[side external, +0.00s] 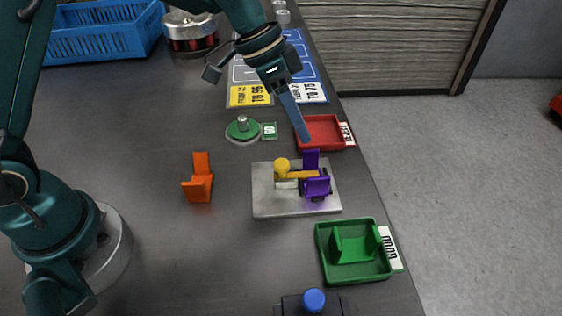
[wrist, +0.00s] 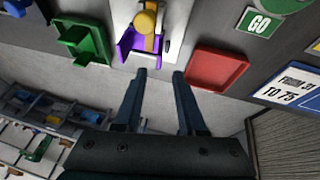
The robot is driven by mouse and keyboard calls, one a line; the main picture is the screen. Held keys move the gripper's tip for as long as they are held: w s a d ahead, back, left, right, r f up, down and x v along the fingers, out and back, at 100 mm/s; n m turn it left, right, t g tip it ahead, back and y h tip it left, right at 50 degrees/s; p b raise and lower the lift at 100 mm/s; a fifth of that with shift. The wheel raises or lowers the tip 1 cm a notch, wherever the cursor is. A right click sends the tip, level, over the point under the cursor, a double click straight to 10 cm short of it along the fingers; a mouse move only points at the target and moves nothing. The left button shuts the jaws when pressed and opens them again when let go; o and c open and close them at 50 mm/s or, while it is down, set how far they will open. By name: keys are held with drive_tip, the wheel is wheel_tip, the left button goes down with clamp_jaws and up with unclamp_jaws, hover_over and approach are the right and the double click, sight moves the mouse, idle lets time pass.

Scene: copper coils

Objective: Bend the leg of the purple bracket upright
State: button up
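The purple bracket (side external: 318,186) sits on a metal plate (side external: 266,206) under a clamp with a yellow knob (side external: 282,165). The clamp's yellow arm reaches over the bracket. One purple flap stands up at its far side and another purple face shows at its near side; I cannot tell the exact angle of its leg. In the wrist view the bracket (wrist: 127,50) lies beyond my fingertips, to the left. My gripper (wrist: 160,73) is open and empty, fingers apart. In the side view my gripper (side external: 305,138) hangs above and behind the bracket, apart from it, near the red tray.
A red tray (side external: 302,145) lies behind the plate; a green tray (side external: 327,276) holding a green bracket (side external: 352,246) lies in front. An orange bracket (side external: 199,186) stands to the left. A green button (side external: 242,126) has a GO sign. A blue knob (side external: 314,299) shows at the front.

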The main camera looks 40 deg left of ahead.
sight(310, 150)
drive_tip(key=shift+x, duration=2.65)
drive_tip(key=shift+s+a, duration=0.1)
drive_tip(key=shift+s, duration=0.05)
clamp_jaws()
